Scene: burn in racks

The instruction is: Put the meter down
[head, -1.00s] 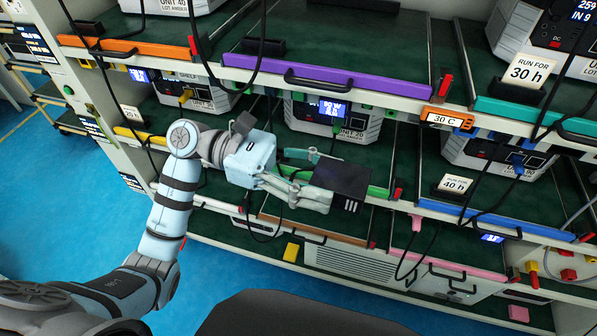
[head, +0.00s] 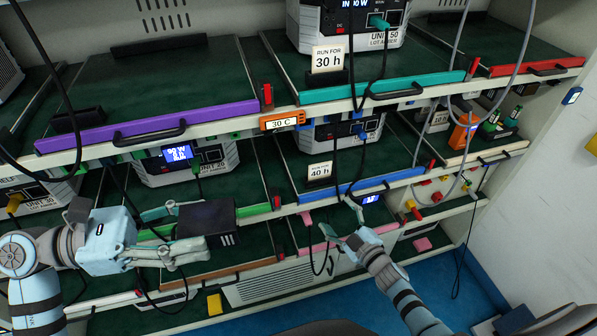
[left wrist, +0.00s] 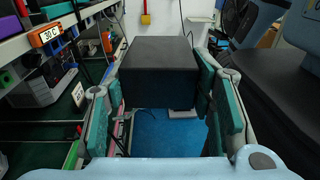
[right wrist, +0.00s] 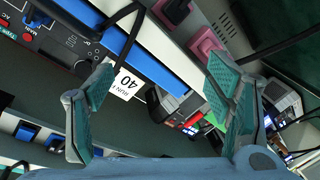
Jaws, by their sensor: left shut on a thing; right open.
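The meter, a black box (head: 208,224) with small white marks on its end, is in my left gripper (head: 178,232) in the head view. It is held in front of the rack, level with the green-edged shelf. In the left wrist view the black box (left wrist: 160,72) sits between the teal finger pads, with blue floor below it. My right gripper (head: 338,220) is open and empty in the head view, in front of the pink-edged shelf. In the right wrist view its fingers (right wrist: 160,105) are spread, with a "40" card (right wrist: 126,84) behind them.
The rack shelves have purple (head: 150,125), teal (head: 385,87), blue (head: 375,184) and pink edges. Power units such as UNIT 20 (head: 185,165) stand on them, with cables hanging in front. A yellow block (head: 214,304) lies low down. Blue floor (head: 420,270) is open at right.

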